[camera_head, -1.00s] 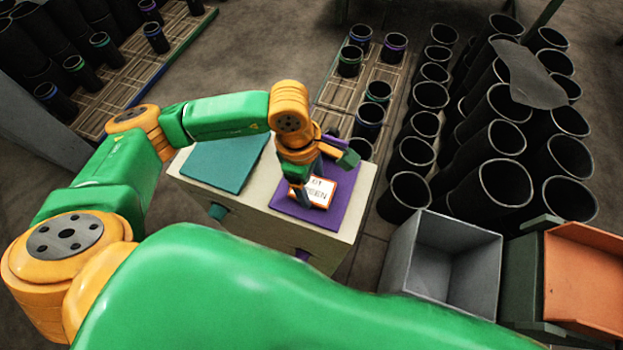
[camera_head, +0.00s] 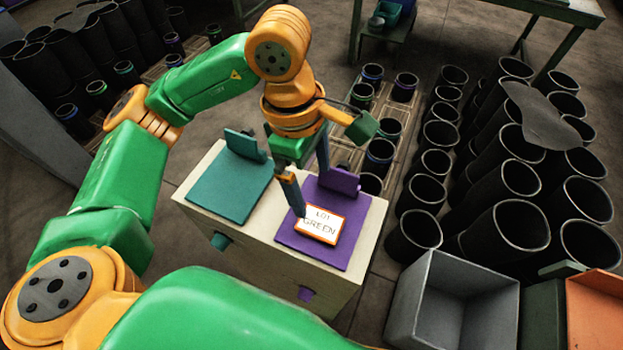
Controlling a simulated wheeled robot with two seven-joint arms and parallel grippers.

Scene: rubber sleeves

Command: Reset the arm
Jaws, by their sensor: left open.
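My left arm comes in from the left, and its gripper (camera_head: 311,190) hangs above the purple pad (camera_head: 345,250) on the cream stand. The jaws are apart with nothing between them. A white card with an orange border (camera_head: 320,224), reading "LOT GREEN", lies on the purple pad just below and right of the fingers. A teal pad (camera_head: 225,190) lies to the left on the same stand. Upright teal and purple plates stand at the back of the pads. My right gripper is not in view.
The cream stand (camera_head: 200,208) has teal and purple knobs on its front. Rows of black sleeves (camera_head: 498,232) fill the right. A grey bin (camera_head: 425,290) and an orange bin (camera_head: 597,315) stand at lower right. A green table (camera_head: 545,8) is at the back.

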